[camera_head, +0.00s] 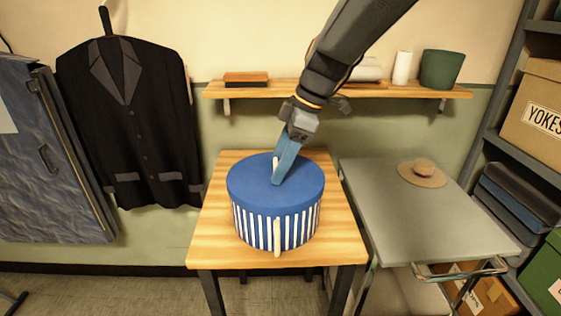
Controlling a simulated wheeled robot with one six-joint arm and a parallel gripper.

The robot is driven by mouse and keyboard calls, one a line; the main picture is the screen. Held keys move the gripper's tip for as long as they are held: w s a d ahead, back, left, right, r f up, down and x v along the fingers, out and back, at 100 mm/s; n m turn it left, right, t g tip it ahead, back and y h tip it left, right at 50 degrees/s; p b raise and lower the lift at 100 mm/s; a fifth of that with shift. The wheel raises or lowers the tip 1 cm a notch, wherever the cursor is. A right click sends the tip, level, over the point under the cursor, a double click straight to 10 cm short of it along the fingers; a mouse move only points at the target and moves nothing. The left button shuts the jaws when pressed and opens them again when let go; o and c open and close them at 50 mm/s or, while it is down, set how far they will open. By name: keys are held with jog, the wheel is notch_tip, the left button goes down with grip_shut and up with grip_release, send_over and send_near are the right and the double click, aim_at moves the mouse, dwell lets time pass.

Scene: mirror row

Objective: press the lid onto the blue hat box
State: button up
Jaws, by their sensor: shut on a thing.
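The blue hat box (262,232) stands upright on the wooden table, its wall striped blue and white. A cream strip hangs down its front. The round plain blue lid (250,187) lies over the box top, its rim overlapping the wall's upper part. I cannot tell whether it is fully seated. My gripper (278,179) reaches down from the upper right to the lid's top, near its middle. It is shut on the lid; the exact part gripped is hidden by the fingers. A small cream piece shows beside the fingers.
The wooden table (212,235) has bare margins around the box. A grey trolley (385,215) with a straw hat (422,173) stands to the right. A wall shelf (285,92) with a brush, rolls and green pot runs behind. A dark jacket (130,120) hangs left.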

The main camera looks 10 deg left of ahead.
jog(key=o, duration=1.2)
jog(key=shift+o, duration=0.2)
jog(key=o, duration=0.3)
jog(key=shift+o, duration=0.2)
jog(key=shift+r, duration=0.15)
notch_tip(320, 180, up, 8)
jog(key=p, duration=0.4)
